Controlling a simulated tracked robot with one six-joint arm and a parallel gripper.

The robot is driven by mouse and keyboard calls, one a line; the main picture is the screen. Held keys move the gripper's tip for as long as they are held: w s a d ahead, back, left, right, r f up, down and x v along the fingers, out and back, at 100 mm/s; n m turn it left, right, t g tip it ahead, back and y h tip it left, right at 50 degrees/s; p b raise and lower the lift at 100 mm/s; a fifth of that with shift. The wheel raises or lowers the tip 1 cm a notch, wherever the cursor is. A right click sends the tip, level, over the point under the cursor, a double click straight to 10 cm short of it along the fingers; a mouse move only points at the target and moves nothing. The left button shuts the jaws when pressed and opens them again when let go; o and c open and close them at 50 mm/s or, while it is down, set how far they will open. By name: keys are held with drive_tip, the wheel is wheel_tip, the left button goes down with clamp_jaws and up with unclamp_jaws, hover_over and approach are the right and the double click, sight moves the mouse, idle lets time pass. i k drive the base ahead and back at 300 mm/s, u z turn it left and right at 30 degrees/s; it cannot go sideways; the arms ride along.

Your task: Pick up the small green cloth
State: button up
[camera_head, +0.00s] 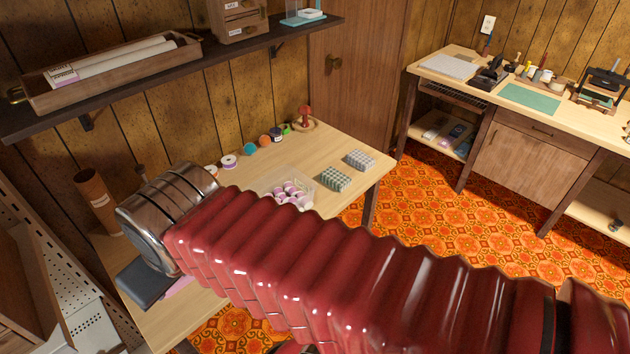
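A small folded green-and-white checked cloth (335,179) lies on the near wooden table, close to its right edge. A paler grey checked folded cloth (360,160) lies just behind it to the right. My dark red ribbed arm with a chrome joint crosses the front of the picture and reaches left over the table. I cannot make out my gripper; it seems hidden behind or below the chrome joint. A dark flat block shows below that joint, and I cannot tell what it is. Nothing of mine visibly touches the green cloth.
A clear box of pink-and-white spools (288,190) stands left of the cloths. Several small spools and a red pincushion-like item (305,117) line the table's back. A wall shelf (170,75) overhangs the left. A workbench (535,110) stands at the right, with patterned floor between.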

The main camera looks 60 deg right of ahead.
sight(332, 176)
drive_tip(key=u, duration=0.85)
drive_tip(key=k, duration=1.2)
drive_tip(key=z, duration=1.25)
drive_tip(key=i, duration=0.85)
drive_tip(key=z, duration=0.05)
